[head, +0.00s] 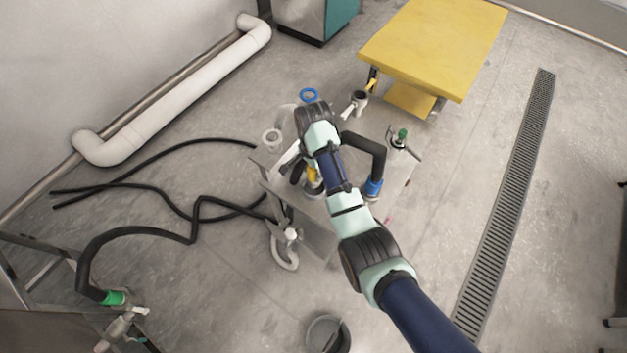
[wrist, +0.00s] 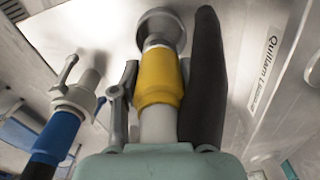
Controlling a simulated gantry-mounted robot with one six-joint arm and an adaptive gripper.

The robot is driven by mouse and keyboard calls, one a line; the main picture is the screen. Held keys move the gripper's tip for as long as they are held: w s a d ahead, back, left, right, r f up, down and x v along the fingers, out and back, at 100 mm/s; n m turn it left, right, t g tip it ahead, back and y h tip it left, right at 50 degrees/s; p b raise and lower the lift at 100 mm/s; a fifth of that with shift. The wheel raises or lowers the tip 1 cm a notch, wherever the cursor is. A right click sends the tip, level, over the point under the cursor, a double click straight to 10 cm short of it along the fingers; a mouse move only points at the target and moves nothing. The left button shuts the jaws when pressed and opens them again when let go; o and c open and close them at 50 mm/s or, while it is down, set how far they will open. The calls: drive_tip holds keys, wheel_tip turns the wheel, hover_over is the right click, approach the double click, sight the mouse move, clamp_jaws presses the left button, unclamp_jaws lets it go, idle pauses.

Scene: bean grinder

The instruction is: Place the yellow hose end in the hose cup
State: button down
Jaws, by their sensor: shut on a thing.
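In the head view my gripper (head: 308,174) is over the metal cart, partly hidden by my arm, and a little yellow (head: 313,176) shows there. A dark, thick shape stands close along the collar's right side in the wrist view. I cannot tell for certain which vessel is the hose cup, or whether the hose end touches anything.
A blue-collared hose end (wrist: 58,135) with a lever fitting is at left in the wrist view. In the head view, the cart (head: 308,232) has a blue hose fitting (head: 373,187) at right. Black hoses (head: 165,232) lie on the floor. A grey bucket (head: 327,333) stands in front.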

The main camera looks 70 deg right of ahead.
sight(313, 180)
wheel_tip(313, 180, down, 6)
drive_tip(key=shift+r+b, duration=0.25)
drive_tip(key=shift+b, duration=1)
drive_tip(key=shift+f, duration=0.15)
drive_tip(key=c, duration=0.6)
unclamp_jaws()
drive_tip(key=shift+f, duration=0.1)
wheel_tip(313, 180, up, 12)
drive_tip(key=p, duration=0.6)
drive_tip(key=shift+r, duration=0.25)
